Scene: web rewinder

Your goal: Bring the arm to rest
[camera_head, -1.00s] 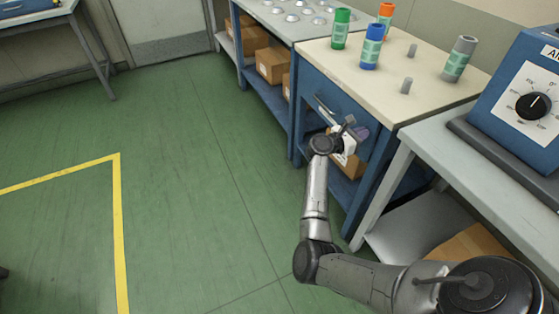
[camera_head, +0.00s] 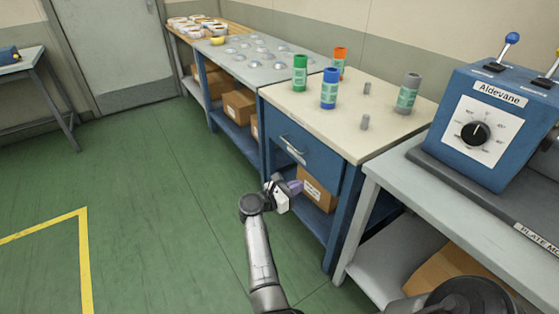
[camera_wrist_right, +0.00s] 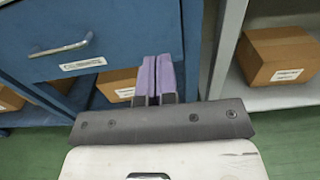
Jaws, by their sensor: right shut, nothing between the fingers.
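My right arm reaches up from the bottom of the head view, over the green floor. Its gripper (camera_head: 293,187) is in front of the blue drawer cabinet, below the drawer's handle. In the right wrist view the two purple fingers (camera_wrist_right: 157,78) lie side by side, shut with nothing between them. The blue drawer (camera_wrist_right: 80,35) with its metal handle is ahead of them and closed. My left gripper is not in either view.
Green (camera_head: 300,74), blue (camera_head: 329,90), orange (camera_head: 340,60) and grey (camera_head: 407,94) cylinders stand on the cabinet top. A blue machine with a dial (camera_head: 475,132) stands on the right-hand bench. Cardboard boxes (camera_head: 239,106) sit on lower shelves.

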